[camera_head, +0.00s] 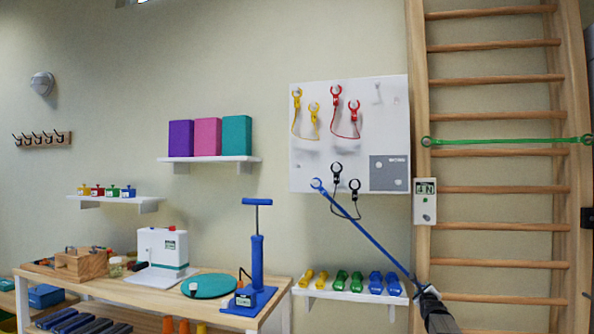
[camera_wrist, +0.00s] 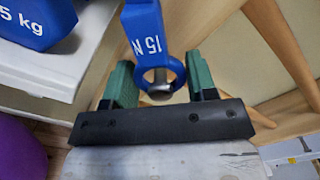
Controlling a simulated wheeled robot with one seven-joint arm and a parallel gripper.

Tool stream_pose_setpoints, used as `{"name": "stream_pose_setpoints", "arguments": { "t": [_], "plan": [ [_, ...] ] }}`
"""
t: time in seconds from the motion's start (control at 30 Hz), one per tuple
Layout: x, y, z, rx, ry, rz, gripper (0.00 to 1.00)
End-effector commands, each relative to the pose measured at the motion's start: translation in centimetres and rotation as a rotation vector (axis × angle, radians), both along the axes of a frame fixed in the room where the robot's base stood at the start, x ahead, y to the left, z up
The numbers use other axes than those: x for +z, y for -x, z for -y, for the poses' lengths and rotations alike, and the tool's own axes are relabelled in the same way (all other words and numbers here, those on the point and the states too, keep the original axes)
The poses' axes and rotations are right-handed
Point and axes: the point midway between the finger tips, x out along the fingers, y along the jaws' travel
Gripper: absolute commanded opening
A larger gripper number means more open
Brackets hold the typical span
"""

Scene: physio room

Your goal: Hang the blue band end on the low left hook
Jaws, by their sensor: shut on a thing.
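The blue band (camera_head: 365,236) runs as a straight diagonal in the head view. Its upper ring (camera_head: 318,184) is at the lower left edge of the white wall board (camera_head: 310,165). Its lower end reaches my gripper (camera_head: 424,290), in front of the ladder's left post (camera_head: 420,250). In the wrist view the blue band end (camera_wrist: 143,35), marked 15 N, is a ring between the green pads of my gripper (camera_wrist: 161,85), which is shut on it. A round grey metal peg, the hook (camera_wrist: 160,91), shows inside the ring; I cannot tell how deep it sits.
A low white shelf (camera_head: 345,294) with yellow, green and blue weights stands just left of my gripper. A grey-white box (camera_head: 425,202) is on the left post. A green band (camera_head: 505,141) spans the ladder higher up. A wooden table (camera_head: 135,287) is at left.

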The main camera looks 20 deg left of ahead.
Motion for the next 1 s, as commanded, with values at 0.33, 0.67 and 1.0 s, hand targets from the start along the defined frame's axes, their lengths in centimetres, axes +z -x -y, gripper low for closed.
{"name": "stream_pose_setpoints", "arguments": {
  "t": [0.33, 0.67, 1.0],
  "plan": [
    [-0.06, -0.31, 0.03, -0.001, -0.001, -0.006, 0.00],
    [0.34, -0.32, -0.38, -0.001, 0.000, -0.005, 0.00],
    [0.39, -0.32, -0.44, -0.001, -0.001, -0.005, 0.00]
  ]
}}
